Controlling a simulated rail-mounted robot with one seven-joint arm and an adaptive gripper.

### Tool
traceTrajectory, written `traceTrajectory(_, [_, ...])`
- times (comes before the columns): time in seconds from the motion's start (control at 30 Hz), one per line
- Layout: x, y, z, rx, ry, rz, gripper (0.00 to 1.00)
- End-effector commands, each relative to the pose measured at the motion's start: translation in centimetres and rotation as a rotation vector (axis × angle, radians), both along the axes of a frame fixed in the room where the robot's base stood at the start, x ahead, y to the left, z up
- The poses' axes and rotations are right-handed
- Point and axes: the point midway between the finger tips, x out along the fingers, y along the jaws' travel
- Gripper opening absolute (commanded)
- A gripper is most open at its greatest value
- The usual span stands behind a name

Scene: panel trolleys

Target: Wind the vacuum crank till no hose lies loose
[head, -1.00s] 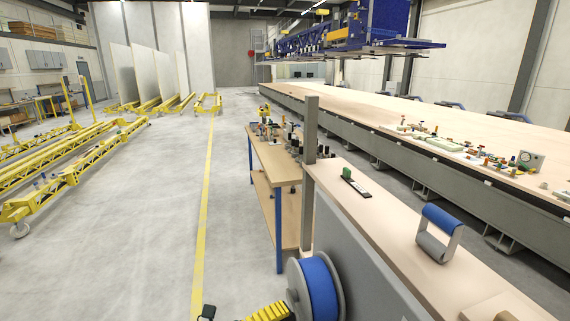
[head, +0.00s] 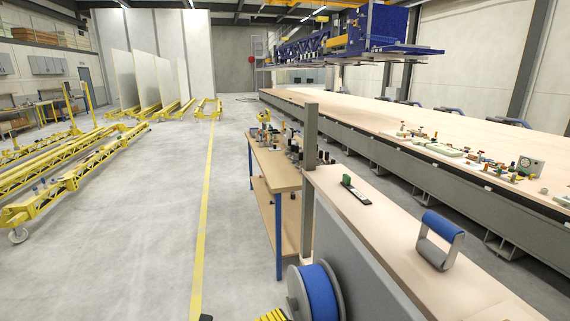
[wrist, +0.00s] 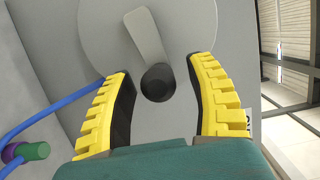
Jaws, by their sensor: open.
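The vacuum reel (head: 300,297) with blue hose (head: 320,290) wound on it is at the bottom of the head view, on the side of a grey cabinet. In the wrist view its light grey disc (wrist: 95,35) carries a crank arm (wrist: 148,38) ending in a round black knob (wrist: 158,82). My gripper (wrist: 158,70) is open, with one yellow finger on each side of the knob and gaps between. A loose length of blue hose (wrist: 48,122) hangs at the left, by a green and purple fitting (wrist: 35,151). In the head view only a yellow bit of my gripper shows.
The cabinet's wooden top (head: 385,225) carries a blue-handled tool (head: 440,240) and a small green-handled tool (head: 355,190). A wooden bench (head: 275,165) with several items stands behind. Yellow trolleys (head: 75,175) stand at the left; the floor between is clear.

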Motion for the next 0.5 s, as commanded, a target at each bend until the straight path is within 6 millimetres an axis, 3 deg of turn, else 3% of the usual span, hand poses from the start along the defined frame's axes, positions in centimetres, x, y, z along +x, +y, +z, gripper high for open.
traceTrajectory(0.5, [-3.1, 4.9, 0.1, -0.001, 0.001, 0.002, 0.56])
